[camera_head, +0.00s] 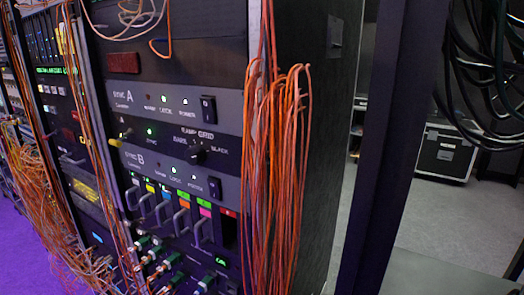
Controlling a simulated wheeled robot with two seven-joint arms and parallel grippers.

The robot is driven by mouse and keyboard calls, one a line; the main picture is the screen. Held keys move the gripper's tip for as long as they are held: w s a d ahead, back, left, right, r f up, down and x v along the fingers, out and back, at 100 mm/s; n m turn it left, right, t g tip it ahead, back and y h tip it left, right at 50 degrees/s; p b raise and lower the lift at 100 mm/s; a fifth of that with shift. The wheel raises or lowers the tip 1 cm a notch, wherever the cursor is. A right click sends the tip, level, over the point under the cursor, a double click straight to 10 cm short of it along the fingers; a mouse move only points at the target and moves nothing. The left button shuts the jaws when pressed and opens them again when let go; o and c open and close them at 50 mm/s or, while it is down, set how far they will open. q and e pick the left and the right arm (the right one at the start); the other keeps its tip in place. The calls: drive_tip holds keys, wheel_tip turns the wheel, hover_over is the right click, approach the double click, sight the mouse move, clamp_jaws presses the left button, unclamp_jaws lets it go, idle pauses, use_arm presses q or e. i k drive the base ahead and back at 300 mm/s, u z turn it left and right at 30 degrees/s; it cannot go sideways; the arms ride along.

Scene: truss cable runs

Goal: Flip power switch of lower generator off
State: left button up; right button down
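The lower generator, a grey panel marked SYNC B (165,170), is in the rack in the middle of the head view. Its black power switch (214,187) is at the panel's right end, just left of the hanging orange cables. Small indicator lights are lit on this panel. I cannot tell the switch's position. The upper generator, marked SYNC A (165,103), is a similar grey panel above, with its own black switch (208,109). A black panel with a knob (197,154) lies between them. Neither of my grippers is in view.
A thick bundle of orange cables (276,170) hangs close to the right of both switches. Below SYNC B are several coloured modules with handles (165,208). A dark upright post (390,140) stands to the right. A black case (446,150) is on the grey floor behind.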

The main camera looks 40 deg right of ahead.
sight(214, 184)
drive_tip(key=z, duration=0.65)
drive_tip(key=k, duration=2.6)
drive_tip(key=z, duration=0.05)
drive_tip(key=i, duration=0.95)
drive_tip(key=z, duration=0.05)
